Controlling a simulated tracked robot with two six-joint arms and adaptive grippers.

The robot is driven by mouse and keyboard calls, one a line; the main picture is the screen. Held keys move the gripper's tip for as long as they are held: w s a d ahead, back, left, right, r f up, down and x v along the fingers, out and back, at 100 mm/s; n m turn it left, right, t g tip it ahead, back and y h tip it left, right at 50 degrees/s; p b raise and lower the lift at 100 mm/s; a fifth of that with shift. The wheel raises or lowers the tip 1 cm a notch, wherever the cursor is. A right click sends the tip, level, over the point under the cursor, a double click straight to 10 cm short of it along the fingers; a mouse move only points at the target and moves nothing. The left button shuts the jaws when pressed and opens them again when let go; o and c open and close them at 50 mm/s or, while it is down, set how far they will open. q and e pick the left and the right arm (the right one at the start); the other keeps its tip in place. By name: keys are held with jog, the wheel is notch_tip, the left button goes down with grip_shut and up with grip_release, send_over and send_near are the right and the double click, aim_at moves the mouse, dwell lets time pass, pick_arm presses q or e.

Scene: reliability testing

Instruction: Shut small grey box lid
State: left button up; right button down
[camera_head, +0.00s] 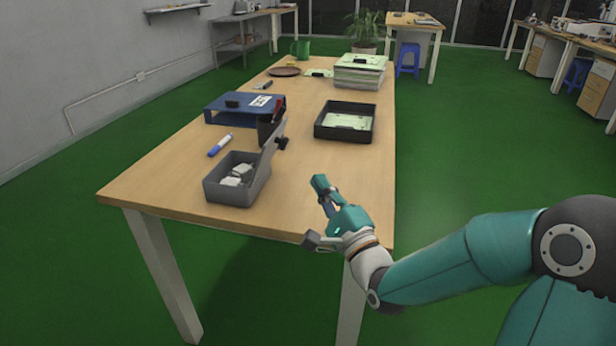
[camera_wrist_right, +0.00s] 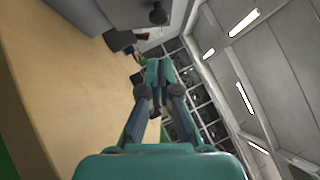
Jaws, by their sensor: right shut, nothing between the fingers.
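The small grey box (camera_head: 237,186) stands near the front left of the wooden table. White items (camera_head: 237,176) lie inside the box. My right gripper (camera_head: 320,182) is to the right of the box, apart from the lid, above the table's front part. Its fingers are shut and empty, and they also show in the right wrist view (camera_wrist_right: 157,66). My left gripper is not in view.
A dark pen cup (camera_head: 266,130) stands just behind the lid. A blue-and-white marker (camera_head: 220,145) lies behind the box. A black tray (camera_head: 345,122) and a blue tray (camera_head: 240,117) are farther back. The tabletop between box and gripper is clear.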

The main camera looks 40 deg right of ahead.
jog(key=a+x, duration=0.1)
jog(key=x, duration=0.8)
jog(key=shift+w+a+f+y+p, duration=0.2)
jog(key=shift+y+p, duration=0.1)
jog(key=shift+y, duration=0.1)
